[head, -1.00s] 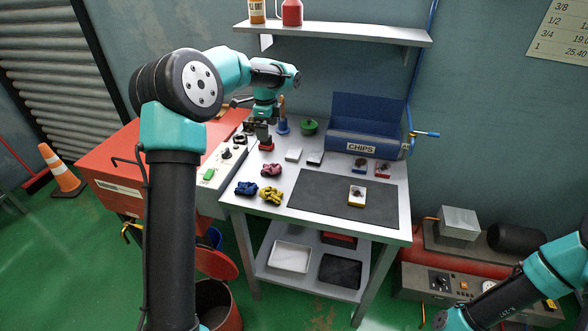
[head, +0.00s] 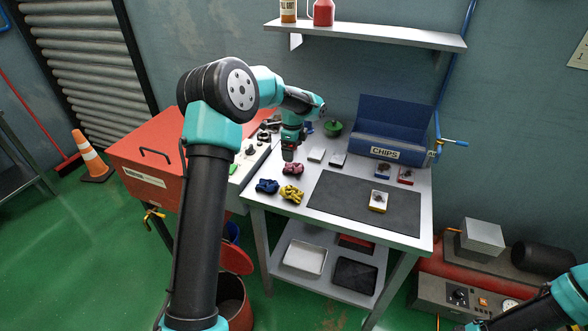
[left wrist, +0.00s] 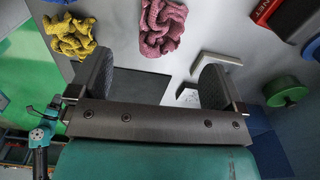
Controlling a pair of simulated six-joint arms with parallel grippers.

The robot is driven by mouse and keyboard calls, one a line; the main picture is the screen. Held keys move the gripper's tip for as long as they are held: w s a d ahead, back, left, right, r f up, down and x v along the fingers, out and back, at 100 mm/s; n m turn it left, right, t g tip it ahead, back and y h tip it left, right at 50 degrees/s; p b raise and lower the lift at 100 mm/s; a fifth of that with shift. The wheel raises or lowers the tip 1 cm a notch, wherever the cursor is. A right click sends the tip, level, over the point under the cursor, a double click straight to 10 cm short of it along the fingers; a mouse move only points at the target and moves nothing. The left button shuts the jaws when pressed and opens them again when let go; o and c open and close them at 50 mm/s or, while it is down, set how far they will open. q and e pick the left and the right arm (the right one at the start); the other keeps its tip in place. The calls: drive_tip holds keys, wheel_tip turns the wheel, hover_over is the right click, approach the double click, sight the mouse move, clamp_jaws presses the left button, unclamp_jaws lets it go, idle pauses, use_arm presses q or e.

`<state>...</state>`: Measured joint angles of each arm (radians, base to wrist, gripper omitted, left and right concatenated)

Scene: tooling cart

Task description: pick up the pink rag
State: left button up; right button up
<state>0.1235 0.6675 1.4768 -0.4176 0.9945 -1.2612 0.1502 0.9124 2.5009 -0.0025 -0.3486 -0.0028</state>
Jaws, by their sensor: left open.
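The pink rag (head: 292,169) lies crumpled on the metal cart top, left of the dark mat. My left gripper (head: 289,153) hangs just above and behind it in the head view. In the left wrist view the pink rag (left wrist: 162,26) lies beyond the gap between the two fingers of my left gripper (left wrist: 155,82). These fingers are wide apart with nothing between them. My right gripper is out of view; only part of my right arm shows at the lower right.
A blue rag (head: 266,186) and a yellow rag (head: 291,193) lie in front of the pink rag. Light boxes (head: 317,155), a green lidded thing (head: 333,128) and the blue chips bin (head: 385,150) stand behind. The dark mat (head: 345,200) is mostly bare.

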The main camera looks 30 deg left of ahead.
sight(294, 164)
use_arm(q)
drive_tip(key=shift+f, duration=1.55)
drive_tip(key=shift+w+d+f, duration=0.1)
drive_tip(key=shift+f, duration=1.2)
drive_tip(key=shift+w+f, duration=0.1)
drive_tip(key=shift+f, duration=1.2)
drive_tip(key=c, duration=1)
